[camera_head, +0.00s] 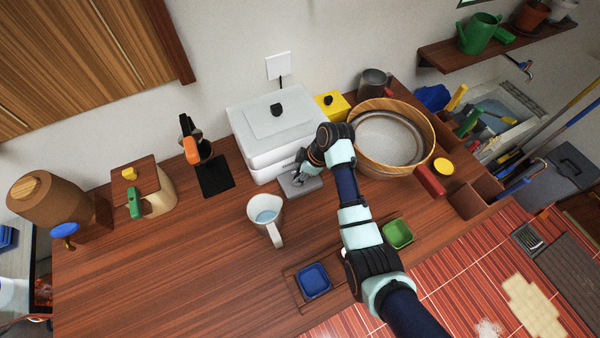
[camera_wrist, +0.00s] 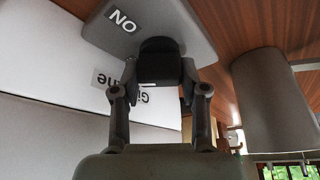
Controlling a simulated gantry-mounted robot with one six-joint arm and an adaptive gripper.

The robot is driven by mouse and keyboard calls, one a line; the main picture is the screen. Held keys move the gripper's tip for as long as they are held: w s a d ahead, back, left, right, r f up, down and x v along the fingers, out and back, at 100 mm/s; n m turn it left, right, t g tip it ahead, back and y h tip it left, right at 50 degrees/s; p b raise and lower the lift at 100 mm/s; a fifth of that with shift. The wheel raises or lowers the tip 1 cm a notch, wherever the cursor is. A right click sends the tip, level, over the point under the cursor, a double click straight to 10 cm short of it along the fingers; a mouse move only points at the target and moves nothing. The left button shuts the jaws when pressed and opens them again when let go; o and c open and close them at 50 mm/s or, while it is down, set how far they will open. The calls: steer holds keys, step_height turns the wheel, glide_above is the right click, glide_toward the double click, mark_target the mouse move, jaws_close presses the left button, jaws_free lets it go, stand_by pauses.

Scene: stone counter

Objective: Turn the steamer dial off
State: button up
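The white steamer unit (camera_head: 270,130) stands against the wall with a grey panel (camera_head: 298,187) at its front foot. In the wrist view the grey panel (camera_wrist: 190,18) carries the word "ON", seen upside down. The black dial (camera_wrist: 160,66) sits on this panel. My gripper (camera_wrist: 158,78) has one finger on each side of the dial, and both fingertips appear to touch it. In the head view my gripper (camera_head: 302,174) is low over the panel and hides the dial. An "OFF" mark does not show.
A white jug of water (camera_head: 266,218) stands close in front of the panel. A wooden-rimmed round tub (camera_head: 425,130) is at the right, beside my arm. A yellow box (camera_head: 331,104) stands behind. Blue (camera_head: 314,281) and green (camera_head: 398,234) dishes lie near the front edge.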

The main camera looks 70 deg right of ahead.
steer(key=shift+c, duration=0.9)
steer(key=shift+n, duration=0.3)
steer(key=n+y, duration=0.1)
steer(key=n, duration=0.1)
steer(key=shift+n, duration=0.3)
steer(key=shift+n+g+y+b, duration=0.7)
steer(key=shift+n+y, duration=0.1)
steer(key=shift+n, duration=1.2)
steer(key=o, duration=1.1)
steer(key=shift+o, duration=0.2)
